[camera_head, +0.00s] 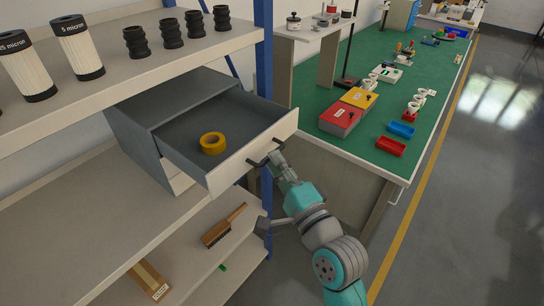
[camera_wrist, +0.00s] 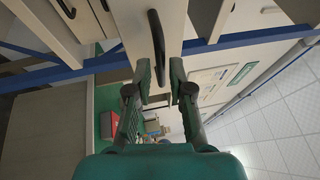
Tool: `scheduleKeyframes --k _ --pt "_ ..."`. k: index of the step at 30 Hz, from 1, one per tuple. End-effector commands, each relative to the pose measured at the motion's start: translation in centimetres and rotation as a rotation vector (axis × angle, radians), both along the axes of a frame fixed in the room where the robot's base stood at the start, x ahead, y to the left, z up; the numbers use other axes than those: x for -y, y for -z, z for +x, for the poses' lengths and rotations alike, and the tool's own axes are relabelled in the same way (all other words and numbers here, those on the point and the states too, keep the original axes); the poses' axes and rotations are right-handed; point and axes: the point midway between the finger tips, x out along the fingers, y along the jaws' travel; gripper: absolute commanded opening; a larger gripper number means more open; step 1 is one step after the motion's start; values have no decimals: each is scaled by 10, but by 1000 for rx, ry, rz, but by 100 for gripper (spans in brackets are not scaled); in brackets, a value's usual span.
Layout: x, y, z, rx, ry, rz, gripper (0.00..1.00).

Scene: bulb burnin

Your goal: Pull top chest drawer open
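The grey chest (camera_head: 143,128) stands on the middle shelf at the left. Its top drawer (camera_head: 240,164) is pulled well out, with a pale front and a yellow tape roll (camera_head: 212,143) inside. The drawer's black bar handle (camera_head: 266,158) is on that front; it also shows upright in the wrist view (camera_wrist: 157,40). My gripper (camera_head: 273,163) is at this handle. In the wrist view, my gripper's fingers (camera_wrist: 161,82) stand apart on either side of the bar, with a gap visible at the right finger. Contact at the left finger cannot be told.
A lower drawer (camera_head: 181,183) of the chest is shut. A blue shelf post (camera_head: 264,50) stands behind the open drawer. A green-topped bench (camera_head: 365,150) with boxes and red and blue trays is to the right. A brush (camera_head: 224,225) lies on the shelf below.

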Motion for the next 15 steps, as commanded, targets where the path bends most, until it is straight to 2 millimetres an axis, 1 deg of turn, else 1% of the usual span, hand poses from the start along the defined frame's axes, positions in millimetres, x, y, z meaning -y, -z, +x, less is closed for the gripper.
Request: scheduleKeyframes --k 3,9,15 --pt "11 5 -19 -2 2 0 21" --pt "28 11 -49 -4 1 0 21" --pt "40 15 -70 -2 2 0 21"
